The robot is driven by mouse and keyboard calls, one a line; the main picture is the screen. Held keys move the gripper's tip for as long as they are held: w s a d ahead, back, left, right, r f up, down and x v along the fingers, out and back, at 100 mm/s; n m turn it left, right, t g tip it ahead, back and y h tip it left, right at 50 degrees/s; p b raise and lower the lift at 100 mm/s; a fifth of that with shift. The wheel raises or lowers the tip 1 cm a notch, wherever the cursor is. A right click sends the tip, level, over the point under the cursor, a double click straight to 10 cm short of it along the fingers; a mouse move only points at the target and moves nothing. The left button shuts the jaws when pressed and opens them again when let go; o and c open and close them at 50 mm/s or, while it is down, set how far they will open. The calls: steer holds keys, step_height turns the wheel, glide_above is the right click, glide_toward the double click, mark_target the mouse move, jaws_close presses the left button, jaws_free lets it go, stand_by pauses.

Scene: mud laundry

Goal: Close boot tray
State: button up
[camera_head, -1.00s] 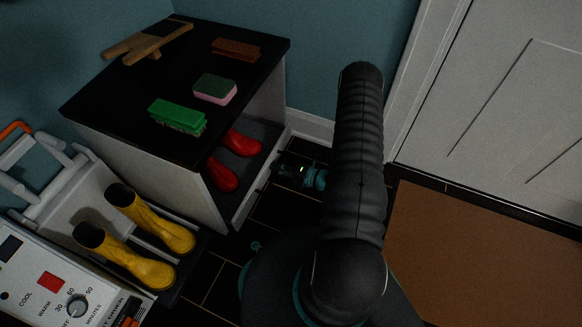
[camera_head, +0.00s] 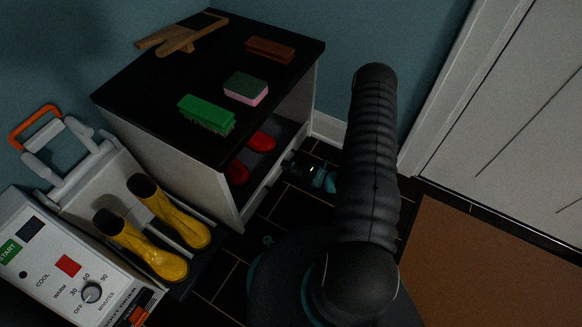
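The boot tray (camera_head: 266,187) is low in the open front of a white cabinet with a black top (camera_head: 158,87). Its pale front edge lies close to the cabinet's front opening. Red boots (camera_head: 261,142) stand on it, partly hidden under the cabinet top. My gripper (camera_head: 296,165) is low over the floor, just right of the tray's front edge, and seems to touch or nearly touch it. The fingers are dark and small, so their opening cannot be made out. My arm hides part of the floor beside it.
A green brush (camera_head: 206,114), a sponge (camera_head: 246,88), a brown brush (camera_head: 270,49) and a wooden boot jack (camera_head: 182,36) lie on the cabinet. Yellow boots (camera_head: 160,246) stand on a boot dryer (camera_head: 75,268) at left. A brown mat (camera_head: 490,260) lies at right before a white door.

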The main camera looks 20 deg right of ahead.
steer(key=shift+o, duration=1.4)
steer(key=shift+a, duration=0.15)
steer(key=shift+d, duration=0.2)
steer(key=shift+s+d+r, duration=0.1)
steer(key=shift+s+d, duration=0.3)
steer(key=shift+s, duration=0.05)
steer(key=v, duration=1)
steer(key=shift+s+d, duration=0.15)
steer(key=shift+s, duration=0.2)
steer(key=shift+r, duration=0.1)
